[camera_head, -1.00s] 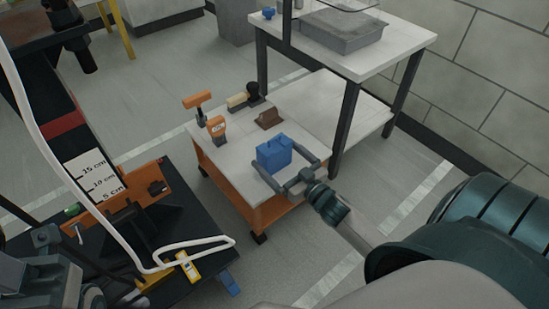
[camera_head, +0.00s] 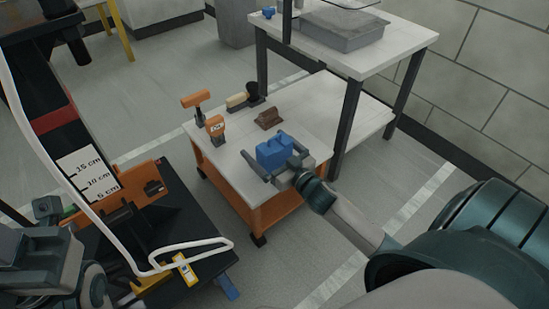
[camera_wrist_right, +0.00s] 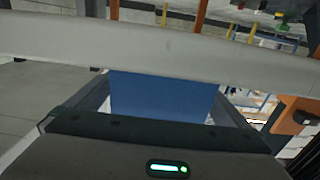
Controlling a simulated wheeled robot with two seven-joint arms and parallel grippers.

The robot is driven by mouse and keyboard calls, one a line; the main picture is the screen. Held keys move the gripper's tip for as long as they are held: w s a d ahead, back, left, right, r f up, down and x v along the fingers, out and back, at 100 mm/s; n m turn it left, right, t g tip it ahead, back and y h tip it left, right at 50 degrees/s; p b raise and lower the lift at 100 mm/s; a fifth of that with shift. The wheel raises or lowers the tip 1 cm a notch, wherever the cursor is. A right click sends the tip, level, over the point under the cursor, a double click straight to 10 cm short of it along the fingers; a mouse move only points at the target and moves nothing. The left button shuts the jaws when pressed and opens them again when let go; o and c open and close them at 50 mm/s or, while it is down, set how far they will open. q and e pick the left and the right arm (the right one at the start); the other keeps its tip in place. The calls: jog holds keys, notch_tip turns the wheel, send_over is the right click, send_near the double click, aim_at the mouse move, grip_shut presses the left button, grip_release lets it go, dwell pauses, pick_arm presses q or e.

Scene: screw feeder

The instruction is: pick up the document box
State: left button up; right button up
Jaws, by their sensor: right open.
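The document box seems to be the blue box (camera_head: 272,154) standing upright on the white top of a small orange cart. My right gripper (camera_head: 268,149) is open around it, one finger on each side, the fingers reaching along the box. The right wrist view shows the blue box (camera_wrist_right: 160,97) close in front of the palm and between the two fingers. Some space shows between the box and the left finger there. I cannot tell whether either finger touches it. The right gripper's palm hides the near lower part of the box in the head view. My left gripper is not clearly visible.
The cart top (camera_head: 232,150) also holds a brown block (camera_head: 269,118), an orange-handled stamp (camera_head: 215,127), another orange-handled tool (camera_head: 196,100) and a brush-like tool (camera_head: 243,98). A white table (camera_head: 400,45) with dark legs stands just behind and right.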

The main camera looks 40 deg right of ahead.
jog(key=shift+w, duration=0.2)
dwell(0.3)
jog(key=c, duration=1.3)
jog(key=shift+o, duration=0.2)
jog(key=shift+r, duration=0.1)
